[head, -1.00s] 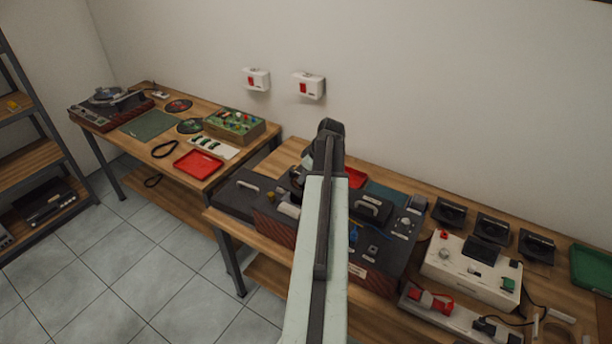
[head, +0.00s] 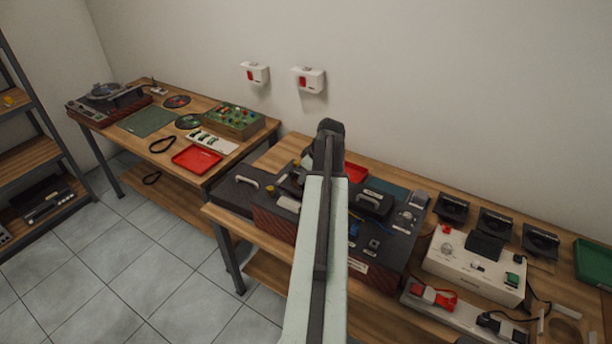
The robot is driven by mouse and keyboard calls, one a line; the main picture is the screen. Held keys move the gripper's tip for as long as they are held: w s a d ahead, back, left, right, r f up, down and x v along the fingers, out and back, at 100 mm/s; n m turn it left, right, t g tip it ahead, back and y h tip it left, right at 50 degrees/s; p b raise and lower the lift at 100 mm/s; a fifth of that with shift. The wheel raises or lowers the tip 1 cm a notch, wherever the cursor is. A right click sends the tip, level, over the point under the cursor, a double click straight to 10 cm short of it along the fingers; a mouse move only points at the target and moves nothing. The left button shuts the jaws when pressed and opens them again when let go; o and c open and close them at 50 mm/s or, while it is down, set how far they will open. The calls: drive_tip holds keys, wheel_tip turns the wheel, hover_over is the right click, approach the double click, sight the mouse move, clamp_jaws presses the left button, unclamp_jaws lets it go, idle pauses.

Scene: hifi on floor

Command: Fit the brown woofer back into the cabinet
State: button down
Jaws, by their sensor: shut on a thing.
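The cabinet appears to be the dark-topped, wood-sided box (head: 385,278) on the right-hand bench, lying with its face up. Several small parts, a blue piece (head: 354,229) and a black handled block (head: 373,203) show on its top. My pale arm rises from the bottom of the head view and crosses in front of the box, hiding its middle. My gripper is hidden behind the arm, so I cannot see its jaws or what they hold. I cannot pick out the brown woofer anywhere.
A grey lid-like panel (head: 237,194) with a pale handle lies left of the box. A white control unit (head: 474,268), several black speaker-like units (head: 496,223) and a green tray (head: 594,262) stand to the right. The left bench holds a red tray (head: 197,160) and a turntable (head: 105,98).

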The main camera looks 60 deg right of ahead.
drive_tip(key=shift+f+b, duration=1.4)
drive_tip(key=shift+f, duration=0.1)
drive_tip(key=shift+f, duration=0.15)
drive_tip(key=c, duration=1.3)
unclamp_jaws()
drive_tip(key=p+v, duration=0.7)
drive_tip(key=v, duration=0.1)
